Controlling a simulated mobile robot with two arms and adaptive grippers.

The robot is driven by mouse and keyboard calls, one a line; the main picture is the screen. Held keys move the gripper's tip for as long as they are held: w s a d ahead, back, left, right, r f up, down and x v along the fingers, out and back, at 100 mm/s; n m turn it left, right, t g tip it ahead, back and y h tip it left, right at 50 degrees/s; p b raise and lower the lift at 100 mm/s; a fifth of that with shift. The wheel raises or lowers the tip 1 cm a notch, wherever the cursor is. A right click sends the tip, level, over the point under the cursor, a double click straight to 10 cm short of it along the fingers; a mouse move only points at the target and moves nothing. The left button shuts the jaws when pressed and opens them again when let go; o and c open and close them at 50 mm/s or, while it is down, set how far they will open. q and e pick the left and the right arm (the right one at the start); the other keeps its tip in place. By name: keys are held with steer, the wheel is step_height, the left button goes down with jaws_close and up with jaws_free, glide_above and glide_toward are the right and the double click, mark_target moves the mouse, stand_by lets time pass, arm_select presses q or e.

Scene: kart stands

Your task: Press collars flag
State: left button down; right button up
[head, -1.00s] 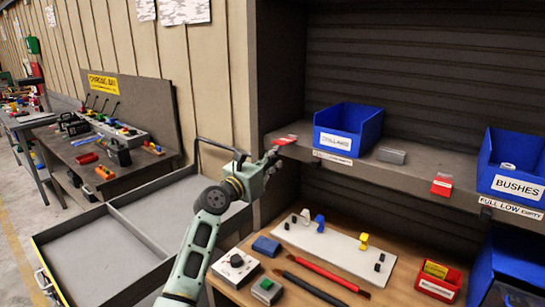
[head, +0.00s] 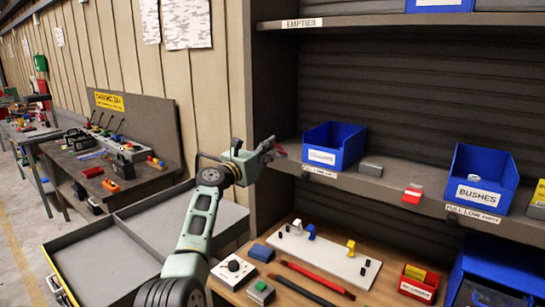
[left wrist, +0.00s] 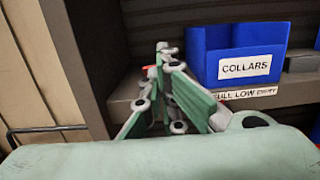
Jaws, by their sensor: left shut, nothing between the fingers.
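The blue collars bin (head: 334,143) stands on the shelf at the left; its label reads COLLARS in the left wrist view (left wrist: 245,66). The red collars flag (head: 281,150) is at the shelf's front edge, left of the bin. My left gripper (head: 272,145) is shut and empty, its fingertips at the flag and covering much of it. In the left wrist view the fingers (left wrist: 166,55) point at the shelf edge, with a sliver of red (left wrist: 147,69) behind them. I cannot tell whether they touch the flag or how it is tilted. My right gripper is not in view.
A second red flag (head: 412,194) hangs between a grey block (head: 371,168) and the blue bushes bin (head: 482,180). The upright side panel (head: 262,110) stands close to my left gripper. Below is a bench with a white board (head: 330,257) and a red box (head: 418,283).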

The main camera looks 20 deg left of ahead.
arm_select(q)
steer(key=shift+w+a+r, duration=0.15)
steer(key=shift+a+r, duration=0.05)
steer(key=shift+a, duration=0.1)
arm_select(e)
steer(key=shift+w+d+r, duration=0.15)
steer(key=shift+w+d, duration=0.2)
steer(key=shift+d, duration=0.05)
arm_select(q)
steer(key=shift+d, duration=0.1)
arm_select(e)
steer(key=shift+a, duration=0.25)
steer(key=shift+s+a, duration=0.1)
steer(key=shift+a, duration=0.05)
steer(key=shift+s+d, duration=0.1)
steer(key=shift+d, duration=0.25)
arm_select(q)
steer(key=shift+f, duration=0.1)
